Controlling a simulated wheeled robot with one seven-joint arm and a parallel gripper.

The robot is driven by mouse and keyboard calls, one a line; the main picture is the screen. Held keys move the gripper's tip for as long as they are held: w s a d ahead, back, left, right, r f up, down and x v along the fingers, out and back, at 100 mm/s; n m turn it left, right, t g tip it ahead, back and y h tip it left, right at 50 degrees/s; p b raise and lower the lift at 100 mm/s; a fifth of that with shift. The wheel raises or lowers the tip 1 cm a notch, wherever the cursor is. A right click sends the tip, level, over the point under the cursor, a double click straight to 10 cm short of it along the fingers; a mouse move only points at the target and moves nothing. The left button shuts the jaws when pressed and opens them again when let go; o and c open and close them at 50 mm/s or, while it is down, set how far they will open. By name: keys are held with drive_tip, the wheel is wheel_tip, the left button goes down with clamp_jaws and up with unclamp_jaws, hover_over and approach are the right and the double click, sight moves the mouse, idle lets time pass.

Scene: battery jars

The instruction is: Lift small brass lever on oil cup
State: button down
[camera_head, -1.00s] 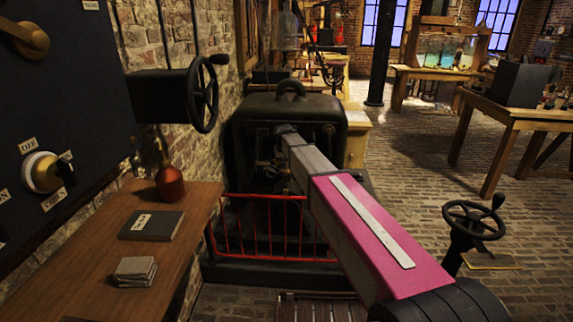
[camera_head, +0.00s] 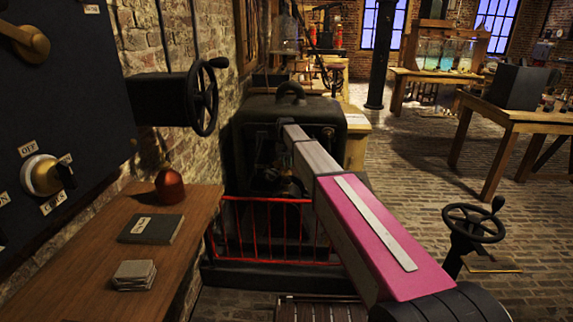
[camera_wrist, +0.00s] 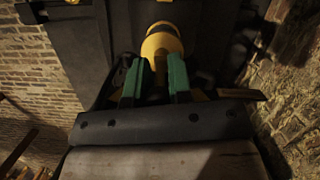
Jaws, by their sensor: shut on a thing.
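In the wrist view, a rounded yellow brass body (camera_wrist: 162,42), which looks like the oil cup, sits just beyond my fingertips. My gripper (camera_wrist: 158,68) has two green fingers, closed to a narrow gap in front of it. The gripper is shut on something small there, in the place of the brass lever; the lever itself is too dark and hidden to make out. In the head view my arm reaches into the dark machine (camera_head: 330,108), and its end and the oil cup are hidden in shadow.
A red railing (camera_head: 262,200) stands in front of the machine, below my arm. A wooden bench (camera_head: 90,270) with a book (camera_head: 150,228) and red oil can (camera_head: 169,186) is at left. A handwheel (camera_head: 473,224) stands at right.

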idle(0.3)
drive_tip(key=c, duration=1.1)
unclamp_jaws()
drive_tip(key=shift+c, duration=0.2)
drive_tip(key=v, duration=1)
drive_tip(key=shift+w+r, duration=0.25)
drive_tip(key=shift+r, duration=0.1)
drive_tip(key=shift+s+a, duration=0.1)
